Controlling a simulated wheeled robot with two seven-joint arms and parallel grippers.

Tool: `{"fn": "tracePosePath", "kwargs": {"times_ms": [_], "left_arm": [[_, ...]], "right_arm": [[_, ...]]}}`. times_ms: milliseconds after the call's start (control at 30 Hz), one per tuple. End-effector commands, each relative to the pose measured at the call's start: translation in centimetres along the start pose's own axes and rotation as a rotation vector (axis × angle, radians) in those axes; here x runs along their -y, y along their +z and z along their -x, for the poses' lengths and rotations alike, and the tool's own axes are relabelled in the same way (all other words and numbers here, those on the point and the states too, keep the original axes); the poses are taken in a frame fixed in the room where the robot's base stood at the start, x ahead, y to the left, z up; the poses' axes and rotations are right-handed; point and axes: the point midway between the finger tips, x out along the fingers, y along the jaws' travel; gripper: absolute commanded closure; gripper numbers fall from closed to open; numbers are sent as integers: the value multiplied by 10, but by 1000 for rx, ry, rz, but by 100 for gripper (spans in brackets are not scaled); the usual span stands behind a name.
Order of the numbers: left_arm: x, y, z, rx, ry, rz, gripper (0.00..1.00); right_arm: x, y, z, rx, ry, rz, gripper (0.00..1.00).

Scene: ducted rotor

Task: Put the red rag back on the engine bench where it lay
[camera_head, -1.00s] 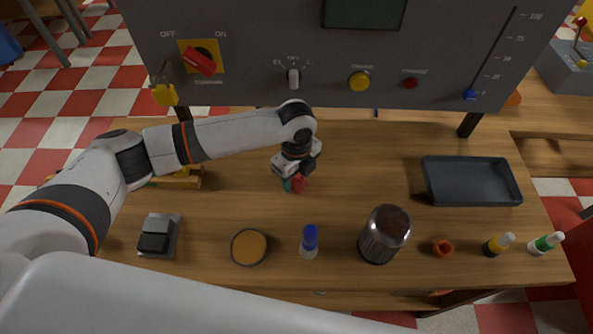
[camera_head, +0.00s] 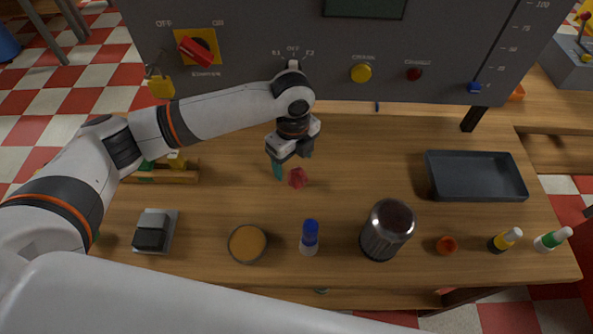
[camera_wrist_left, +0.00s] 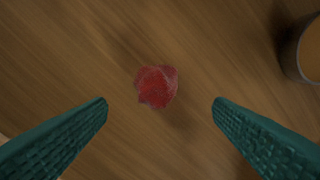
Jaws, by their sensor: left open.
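The red rag (camera_head: 298,178) lies crumpled on the wooden engine bench (camera_head: 350,150), near its middle. It also shows in the left wrist view (camera_wrist_left: 156,86), on bare wood between and beyond the two fingers. My left gripper (camera_head: 291,170) is open and empty, just above the rag, with its teal fingers pointing down and spread wide in the left wrist view (camera_wrist_left: 160,105). The fingers do not touch the rag. My right gripper is not in view.
A dark tray (camera_head: 475,193) is at the right. A metal cylinder (camera_head: 386,230), a blue-capped bottle (camera_head: 310,238), an orange-topped round tin (camera_head: 247,244) and small bottles (camera_head: 505,239) line the front. A grey control panel (camera_head: 330,75) stands behind. Wood around the rag is clear.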

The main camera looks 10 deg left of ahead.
Motion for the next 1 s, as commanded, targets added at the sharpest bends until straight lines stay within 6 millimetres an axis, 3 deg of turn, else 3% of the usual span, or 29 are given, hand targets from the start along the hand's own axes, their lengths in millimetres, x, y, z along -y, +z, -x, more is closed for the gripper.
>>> {"fn": "tracePosePath", "kwargs": {"times_ms": [200, 400, 1000], "left_arm": [[1, -1, 45, -1, 4, -1, 24], [1, -2, 68, -1, 2, -1, 24], [2, -1, 74, 0, 0, -1, 24]], "right_arm": [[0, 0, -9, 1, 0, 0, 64], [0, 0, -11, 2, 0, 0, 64], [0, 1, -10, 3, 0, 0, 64]]}}
